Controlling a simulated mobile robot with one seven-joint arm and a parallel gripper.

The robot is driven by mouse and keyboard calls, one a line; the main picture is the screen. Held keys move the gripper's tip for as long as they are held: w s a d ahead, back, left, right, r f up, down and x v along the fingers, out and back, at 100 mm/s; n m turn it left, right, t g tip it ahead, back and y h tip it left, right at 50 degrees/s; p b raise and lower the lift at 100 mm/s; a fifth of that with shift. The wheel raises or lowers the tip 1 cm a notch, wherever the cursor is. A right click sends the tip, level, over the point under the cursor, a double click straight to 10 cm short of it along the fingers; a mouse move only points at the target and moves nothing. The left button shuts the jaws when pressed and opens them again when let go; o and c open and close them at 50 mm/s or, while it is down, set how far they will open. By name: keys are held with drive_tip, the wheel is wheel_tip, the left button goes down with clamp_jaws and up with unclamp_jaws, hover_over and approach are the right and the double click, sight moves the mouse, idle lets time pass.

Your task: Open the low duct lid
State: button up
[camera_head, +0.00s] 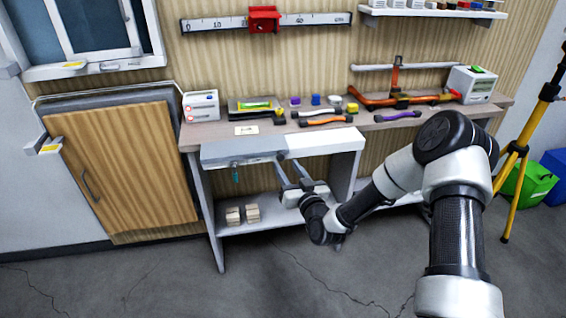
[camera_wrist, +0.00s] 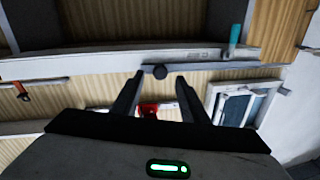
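A long grey duct-like box hangs under the bench's front edge; its front, which looks like the low lid (camera_head: 240,150), appears closed. In the wrist view its pale strip (camera_wrist: 105,63) crosses the picture, with a small dark round knob (camera_wrist: 160,72) on it. My gripper (camera_head: 291,172) is low in front of the bench, pointing at this strip. In the wrist view my gripper (camera_wrist: 159,76) has its fingers apart, with the knob between the tips. I cannot tell whether they touch it. A teal handle (camera_wrist: 235,38) hangs near one end and shows in the head view (camera_head: 236,175).
The bench top (camera_head: 215,134) above carries tools, small blocks and a pipe. A wooden cabinet door (camera_head: 125,165) is at left. A yellow tripod (camera_head: 517,150) and green bin (camera_head: 530,184) stand at right. The front floor is clear.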

sight(282, 159)
drive_tip(key=shift+x, duration=2.05)
clamp_jaws()
